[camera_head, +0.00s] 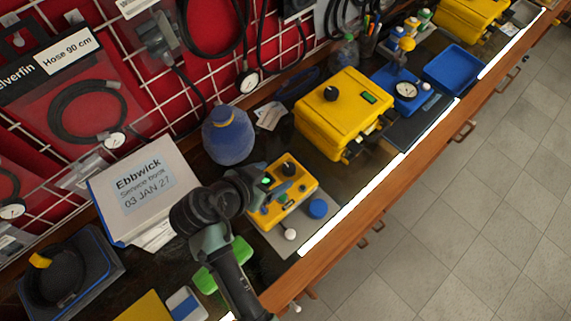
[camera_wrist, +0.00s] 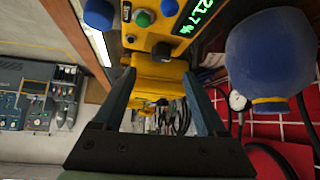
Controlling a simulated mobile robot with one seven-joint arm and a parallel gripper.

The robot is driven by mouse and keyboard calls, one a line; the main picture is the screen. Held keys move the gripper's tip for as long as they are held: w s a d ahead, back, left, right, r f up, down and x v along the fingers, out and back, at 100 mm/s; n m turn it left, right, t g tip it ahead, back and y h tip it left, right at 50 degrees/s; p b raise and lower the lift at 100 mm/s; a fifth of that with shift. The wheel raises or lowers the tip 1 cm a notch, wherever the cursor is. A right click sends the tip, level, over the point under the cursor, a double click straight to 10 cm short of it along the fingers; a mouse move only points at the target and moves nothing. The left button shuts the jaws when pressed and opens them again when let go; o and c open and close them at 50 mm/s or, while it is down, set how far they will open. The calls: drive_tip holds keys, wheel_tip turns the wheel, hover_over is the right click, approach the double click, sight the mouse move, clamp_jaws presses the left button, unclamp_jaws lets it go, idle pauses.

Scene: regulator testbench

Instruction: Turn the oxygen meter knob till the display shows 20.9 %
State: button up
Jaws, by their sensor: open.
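The oxygen meter (camera_head: 300,186) is a small yellow box with a lit green display and several knobs, standing on a grey plate at the bench's front. In the wrist view the meter's display (camera_wrist: 195,16) reads 21.7 %. A black knob (camera_wrist: 161,52) on the meter lies just beyond the fingertips, roughly between them. My gripper (camera_wrist: 160,76) is open and empty, with a finger on either side. In the head view my gripper (camera_head: 262,186) is over the meter's left part and hides some of it. Contact with the knob cannot be told.
A blue bulb-shaped container (camera_head: 228,138) stands behind the meter, and a larger yellow case (camera_head: 345,125) stands to its right. A white box labelled Ebbwick (camera_head: 140,185) and a green block (camera_head: 224,265) are at left.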

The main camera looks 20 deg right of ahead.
sight(289, 168)
drive_tip(key=x, duration=0.7)
drive_tip(key=shift+w+d+f+p, duration=0.15)
drive_tip(key=shift+w+p, duration=0.05)
drive_tip(key=shift+p, duration=0.15)
clamp_jaws()
